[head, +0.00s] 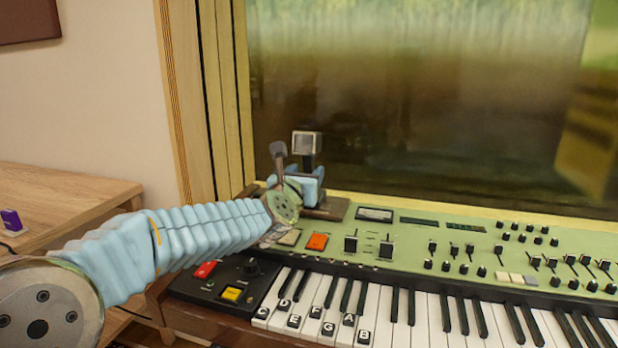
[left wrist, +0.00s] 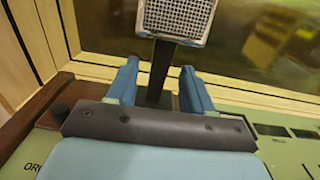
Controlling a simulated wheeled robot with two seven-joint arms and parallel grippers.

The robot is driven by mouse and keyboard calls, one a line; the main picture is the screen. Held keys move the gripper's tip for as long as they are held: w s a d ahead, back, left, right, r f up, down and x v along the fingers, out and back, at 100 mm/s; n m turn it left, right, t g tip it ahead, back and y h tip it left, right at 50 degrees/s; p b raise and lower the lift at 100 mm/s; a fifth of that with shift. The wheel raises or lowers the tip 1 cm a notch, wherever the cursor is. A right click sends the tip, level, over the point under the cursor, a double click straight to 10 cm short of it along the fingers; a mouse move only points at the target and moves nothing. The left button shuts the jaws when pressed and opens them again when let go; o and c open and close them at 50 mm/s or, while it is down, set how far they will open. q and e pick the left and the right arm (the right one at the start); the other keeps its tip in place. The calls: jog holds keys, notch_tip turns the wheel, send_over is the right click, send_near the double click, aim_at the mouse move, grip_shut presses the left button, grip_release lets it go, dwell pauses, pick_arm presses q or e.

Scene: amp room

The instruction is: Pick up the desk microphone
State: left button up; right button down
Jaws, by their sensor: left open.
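The desk microphone (head: 305,145) stands upright on the far left corner of the green console, in front of the window. It has a square grey mesh head (left wrist: 177,18) on a dark stem. Its dark base shows partly beside my gripper. My left gripper (head: 308,186) is at the stem, below the head. In the left wrist view, the open blue fingers of my left gripper (left wrist: 160,88) are on either side of the stem, with gaps visible. The lower stem is hidden behind the gripper's dark edge. My right gripper is not in view.
The green console (head: 430,238) with sliders, buttons and piano keys (head: 390,315) fills the right. The window frame (head: 420,205) rises close behind the microphone. A wooden desk (head: 60,195) with a small purple object (head: 11,220) is at left.

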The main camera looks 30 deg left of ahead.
aim_at(307, 170)
pick_arm(q)
jog(key=p+x, duration=0.2)
jog(key=x, duration=0.2)
jog(key=shift+w+a+r, duration=0.1)
jog(key=shift+w+a, duration=0.05)
jog(key=shift+w, duration=0.4)
grip_shut()
